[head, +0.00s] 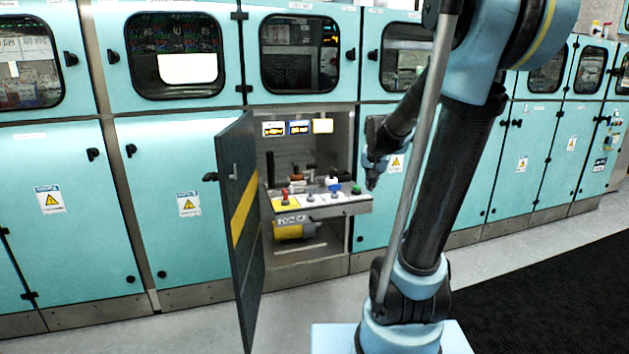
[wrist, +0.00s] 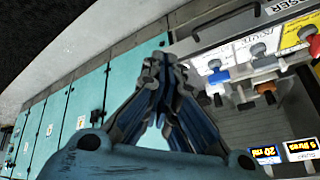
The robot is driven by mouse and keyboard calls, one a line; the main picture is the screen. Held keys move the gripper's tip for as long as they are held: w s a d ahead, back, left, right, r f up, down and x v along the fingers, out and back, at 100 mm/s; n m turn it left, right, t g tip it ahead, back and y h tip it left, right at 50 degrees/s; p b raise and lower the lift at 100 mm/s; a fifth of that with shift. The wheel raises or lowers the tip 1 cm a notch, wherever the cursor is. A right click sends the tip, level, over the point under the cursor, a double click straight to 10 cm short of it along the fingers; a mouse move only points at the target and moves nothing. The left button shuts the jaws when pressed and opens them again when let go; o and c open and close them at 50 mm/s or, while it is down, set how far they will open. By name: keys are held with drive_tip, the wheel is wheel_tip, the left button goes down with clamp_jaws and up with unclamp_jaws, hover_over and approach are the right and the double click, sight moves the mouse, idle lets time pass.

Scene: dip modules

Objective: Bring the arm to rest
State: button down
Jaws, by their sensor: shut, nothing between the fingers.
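My gripper (head: 372,180) is in front of the teal cabinets, just right of the open compartment and beside the right end of its control shelf (head: 365,203). In the wrist view my gripper (wrist: 155,65) has its fingers together, with nothing seen between them. It appears apart from the shelf and its knobs. My arm runs down the right half of the head view in front of the cabinets.
A dark cabinet door (head: 240,230) with a yellow stripe stands open toward me, left of the compartment. The shelf carries a red knob (head: 285,195), a blue knob (head: 334,188) and a green knob (head: 356,189). Grey floor (head: 190,325) lies clear in front.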

drive_tip(key=s+f+n+g, duration=0.2)
drive_tip(key=s+f, duration=0.3)
drive_tip(key=s, duration=0.9)
drive_tip(key=s+a+f+n+g, duration=0.1)
drive_tip(key=s+f+n, duration=0.2)
drive_tip(key=s, duration=1.2)
wheel_tip(320, 180, down, 2)
drive_tip(key=shift+s+f+n+g+y, duration=0.2)
drive_tip(key=shift+s+n+g+y, duration=0.1)
drive_tip(key=shift+n+g, duration=0.1)
drive_tip(key=shift+w, duration=0.1)
